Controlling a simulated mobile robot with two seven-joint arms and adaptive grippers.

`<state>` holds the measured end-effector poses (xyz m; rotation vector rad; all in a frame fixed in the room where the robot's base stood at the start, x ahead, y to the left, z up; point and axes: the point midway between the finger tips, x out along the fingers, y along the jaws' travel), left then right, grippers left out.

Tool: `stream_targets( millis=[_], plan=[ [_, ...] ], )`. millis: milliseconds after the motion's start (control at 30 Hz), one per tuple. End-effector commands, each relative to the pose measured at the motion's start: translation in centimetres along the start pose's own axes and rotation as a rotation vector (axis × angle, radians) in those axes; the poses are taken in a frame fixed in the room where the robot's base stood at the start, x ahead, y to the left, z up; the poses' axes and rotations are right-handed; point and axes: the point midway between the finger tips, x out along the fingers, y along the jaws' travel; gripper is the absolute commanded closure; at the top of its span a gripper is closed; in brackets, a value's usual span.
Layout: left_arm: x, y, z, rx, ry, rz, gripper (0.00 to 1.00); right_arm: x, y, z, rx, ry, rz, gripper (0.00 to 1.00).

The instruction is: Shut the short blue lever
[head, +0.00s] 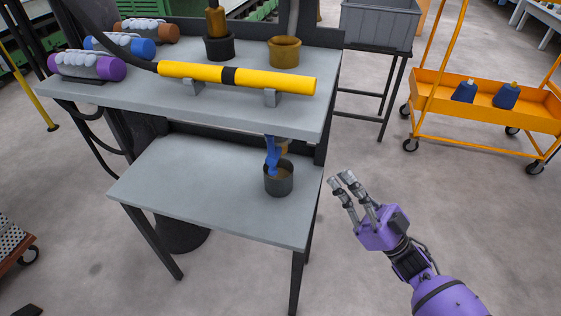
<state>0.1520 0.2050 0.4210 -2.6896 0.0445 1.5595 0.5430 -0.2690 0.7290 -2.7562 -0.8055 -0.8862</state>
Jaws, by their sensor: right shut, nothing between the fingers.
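The short blue lever (271,156) hangs down from a small brass-coloured fitting (284,147) under the front edge of the upper shelf. Its lower end is just above or at the rim of a dark metal cup (278,181) on the lower shelf; I cannot tell whether they touch. My right gripper (344,180), on a purple arm, is shut and empty. In the picture it is to the right of the cup and lever, past the lower shelf's right edge and apart from both. My left gripper is out of view.
The upper shelf (140,92) carries a yellow bar (205,73), brass-coloured parts and several coloured rollers. The lower shelf (190,185) is mostly bare left of the cup. An orange cart (470,125) with blue bottles and a grey bin (378,24) stand behind.

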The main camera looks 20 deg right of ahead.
Motion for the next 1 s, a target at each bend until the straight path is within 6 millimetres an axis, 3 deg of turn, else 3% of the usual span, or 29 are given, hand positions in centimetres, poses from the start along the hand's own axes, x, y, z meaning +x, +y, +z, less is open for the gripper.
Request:
stream_targets(
  millis=[100,233,667,833,1000],
  plan=[
    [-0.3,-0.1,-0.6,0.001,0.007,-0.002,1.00,-0.5,-1.6,-2.2,0.073,0.080,-0.086,1.00],
    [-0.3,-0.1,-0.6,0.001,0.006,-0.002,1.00,-0.9,-3.0,-3.5,0.132,0.129,-0.147,1.00],
    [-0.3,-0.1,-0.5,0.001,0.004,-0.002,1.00,-0.8,-3.2,-3.8,0.161,0.137,-0.158,1.00],
    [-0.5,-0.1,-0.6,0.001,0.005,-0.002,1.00,0.7,-3.5,-4.0,0.159,0.139,-0.159,1.00],
    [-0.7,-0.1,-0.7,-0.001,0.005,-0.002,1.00,4.0,-4.0,-4.6,0.158,0.142,-0.160,1.00]
  ],
)
